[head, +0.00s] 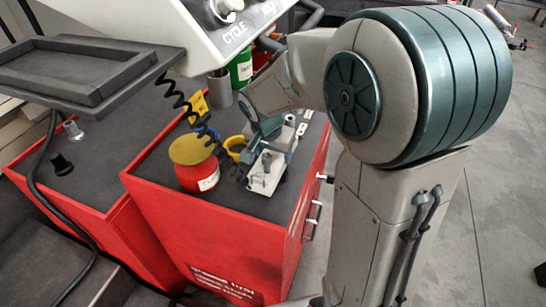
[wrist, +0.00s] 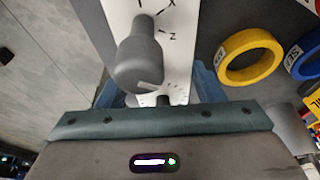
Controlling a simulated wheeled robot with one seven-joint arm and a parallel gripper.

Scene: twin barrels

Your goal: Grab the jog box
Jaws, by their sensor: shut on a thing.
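The jog box (head: 266,174) is a slim white box with a grey knob and axis letters. It is at the right side of the red cabinet's dark top; I cannot tell whether it touches that top. My gripper (head: 268,138) is above it with its blue-grey fingers around it. In the wrist view the white jog box (wrist: 180,45) runs between the two blue fingers, which are shut on it. The grey knob (wrist: 140,58) stands up near the gripper. Part of the box is hidden behind the gripper's palm.
A red container with a yellow lid (head: 193,151) stands left of the jog box. A yellow ring (wrist: 250,57) and a blue ring (wrist: 305,56) lie beside it. A black coiled cable (head: 178,98) hangs nearby. A control panel (head: 218,32) overhangs the cabinet (head: 215,245).

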